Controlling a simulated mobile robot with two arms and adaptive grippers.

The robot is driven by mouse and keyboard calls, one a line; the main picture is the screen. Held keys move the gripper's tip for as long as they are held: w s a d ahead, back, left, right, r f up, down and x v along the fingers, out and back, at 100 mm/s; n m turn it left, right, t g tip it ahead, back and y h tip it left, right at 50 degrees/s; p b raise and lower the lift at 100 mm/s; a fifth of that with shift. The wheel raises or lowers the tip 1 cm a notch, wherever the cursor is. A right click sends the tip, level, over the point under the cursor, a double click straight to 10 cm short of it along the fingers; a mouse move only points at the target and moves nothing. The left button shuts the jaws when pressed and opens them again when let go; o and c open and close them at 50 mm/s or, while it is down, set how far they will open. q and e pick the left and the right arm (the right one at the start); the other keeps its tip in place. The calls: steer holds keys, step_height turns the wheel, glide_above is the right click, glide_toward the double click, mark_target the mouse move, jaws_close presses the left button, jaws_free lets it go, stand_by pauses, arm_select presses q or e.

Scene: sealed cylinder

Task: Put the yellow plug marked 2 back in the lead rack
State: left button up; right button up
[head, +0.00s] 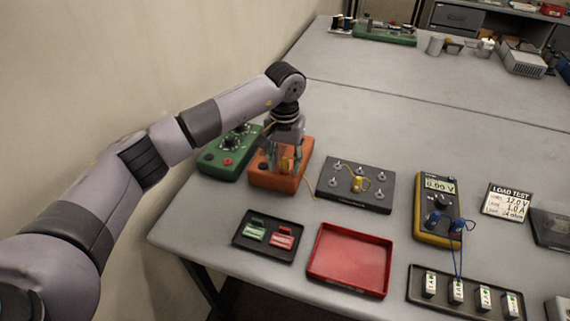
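My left gripper (284,161) points down over the orange block (284,182), near the back left of the table. A small yellow piece, perhaps a plug, shows between or just behind its fingers; I cannot tell whether they hold it. A thin yellow lead runs from the block's right side onto the table. Another yellow piece (357,184) with a looped yellow lead lies on the black board (340,201) with metal posts. No number 2 is readable on either yellow piece. I cannot tell for sure which item is the lead rack. My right gripper is not in view.
A green box with knobs (216,161) stands left of the orange block. In front are a black tray (244,251) with green and red pieces and an empty red tray (348,282). A yellow multimeter (427,228) has blue leads reaching a black rack (425,295) of white blocks.

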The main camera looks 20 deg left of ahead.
mark_target(285, 158)
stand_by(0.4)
arm_select(q)
jaws_close()
stand_by(0.4)
steer(key=shift+r, duration=0.2)
steer(key=shift+r+p, duration=1.15)
steer(key=shift+r, duration=1.65)
